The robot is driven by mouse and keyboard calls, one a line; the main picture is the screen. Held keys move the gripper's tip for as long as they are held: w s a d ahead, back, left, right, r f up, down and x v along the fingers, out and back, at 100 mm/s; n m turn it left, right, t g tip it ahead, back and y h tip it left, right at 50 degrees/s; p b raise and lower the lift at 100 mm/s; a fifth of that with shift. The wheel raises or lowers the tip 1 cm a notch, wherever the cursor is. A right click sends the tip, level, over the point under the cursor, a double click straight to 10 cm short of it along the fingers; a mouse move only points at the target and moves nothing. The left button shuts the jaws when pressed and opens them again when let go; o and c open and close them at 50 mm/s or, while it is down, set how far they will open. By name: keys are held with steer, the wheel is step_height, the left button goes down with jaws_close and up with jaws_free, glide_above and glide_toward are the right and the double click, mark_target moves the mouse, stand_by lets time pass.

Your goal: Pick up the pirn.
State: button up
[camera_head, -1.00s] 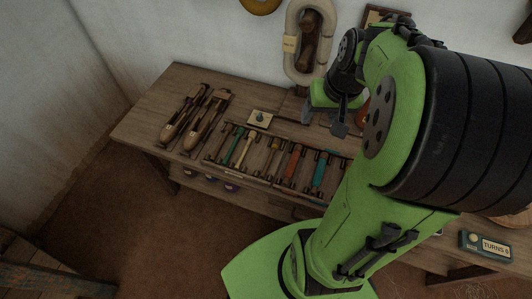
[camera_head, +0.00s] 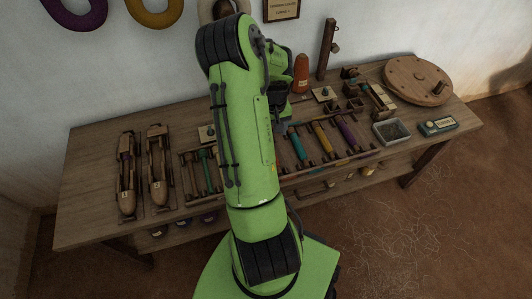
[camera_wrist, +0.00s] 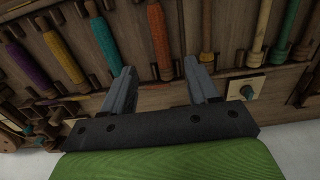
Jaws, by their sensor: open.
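Several pirns wound in different colours lie in a row in a wooden rack on the bench. In the head view I see a teal pirn (camera_head: 297,147), a yellow pirn (camera_head: 322,137), a purple pirn (camera_head: 346,132) and a green one (camera_head: 206,168); my arm hides the middle of the row. In the wrist view my gripper (camera_wrist: 160,68) is open and empty, pointing at the rack. An orange pirn (camera_wrist: 158,38) runs up between its fingers, apparently beyond the tips.
Two wooden shuttles (camera_head: 127,172) lie at the bench's left end. A grey tray (camera_head: 391,131), a box with a display (camera_head: 437,126) and a round wooden disc (camera_head: 417,80) are at the right. A reddish cone (camera_head: 301,73) and an upright post (camera_head: 326,48) stand behind.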

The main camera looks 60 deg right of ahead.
step_height(320, 180, down, 6)
steer(key=shift+w+f+b, duration=0.1)
steer(key=shift+b, duration=0.6)
step_height(320, 180, down, 6)
steer(key=shift+d+r+b, duration=0.1)
steer(key=shift+r+b, duration=0.05)
steer(key=shift+b, duration=0.9)
steer(key=shift+r, duration=0.15)
jaws_close()
